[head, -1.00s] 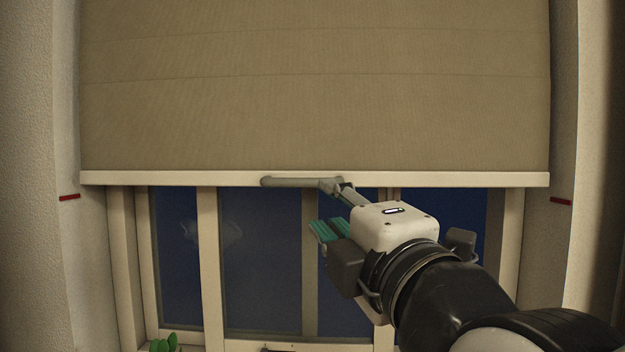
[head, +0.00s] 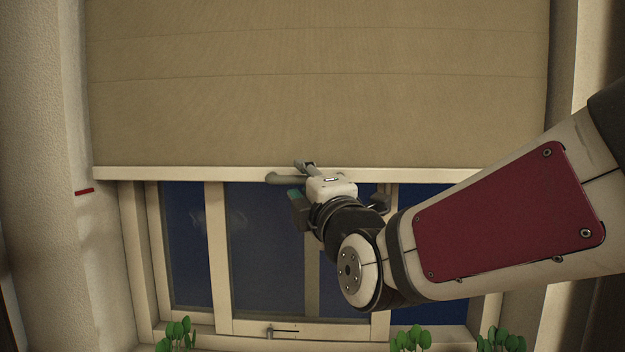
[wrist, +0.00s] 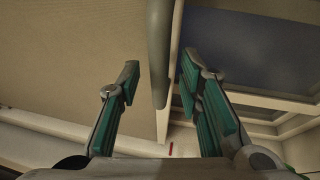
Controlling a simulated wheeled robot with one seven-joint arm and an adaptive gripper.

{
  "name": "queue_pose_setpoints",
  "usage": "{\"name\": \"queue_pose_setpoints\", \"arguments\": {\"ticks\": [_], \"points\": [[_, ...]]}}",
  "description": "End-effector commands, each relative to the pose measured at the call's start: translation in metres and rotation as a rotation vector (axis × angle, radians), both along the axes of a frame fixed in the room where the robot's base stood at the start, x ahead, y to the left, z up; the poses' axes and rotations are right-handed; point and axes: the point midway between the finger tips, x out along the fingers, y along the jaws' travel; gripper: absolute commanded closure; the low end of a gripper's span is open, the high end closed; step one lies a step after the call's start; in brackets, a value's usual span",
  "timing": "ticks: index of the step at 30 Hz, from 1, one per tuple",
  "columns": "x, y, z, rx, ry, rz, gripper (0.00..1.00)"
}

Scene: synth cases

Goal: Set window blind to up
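The window blind (head: 310,85) is a tan fabric sheet covering the upper part of the window. Its pale bottom rail (head: 180,174) sits slightly above the level of a red mark on the left wall. A grey bar handle (head: 283,178) is on the rail; it also shows in the wrist view (wrist: 159,45). My gripper (head: 305,165) is at the handle, hiding its right part. In the wrist view my gripper (wrist: 160,66) has its green-padded fingers apart, one on each side of the handle, with gaps visible on both sides.
The red mark (head: 84,191) is on the left wall. Below the blind are the window frame (head: 218,250) and dark panes. Green plants (head: 176,333) stand along the bottom, with more at the lower right (head: 410,338). Walls flank the window on both sides.

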Motion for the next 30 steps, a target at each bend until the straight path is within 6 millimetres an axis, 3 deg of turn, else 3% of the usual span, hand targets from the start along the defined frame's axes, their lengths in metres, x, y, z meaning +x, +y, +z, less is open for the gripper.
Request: {"name": "queue_pose_setpoints", "arguments": {"ticks": [13,17,18,26,30], "points": [[0.01,0.004,0.002,0.0,0.0,-0.001,0.67],[0.01,0.004,0.002,0.0,0.0,-0.001,0.96],[0.01,0.004,0.002,0.0,0.0,-0.001,1.0],[0.01,0.003,0.003,0.001,0.0,-0.001,1.0],[0.009,0.003,0.014,0.002,-0.002,-0.002,1.0]]}}
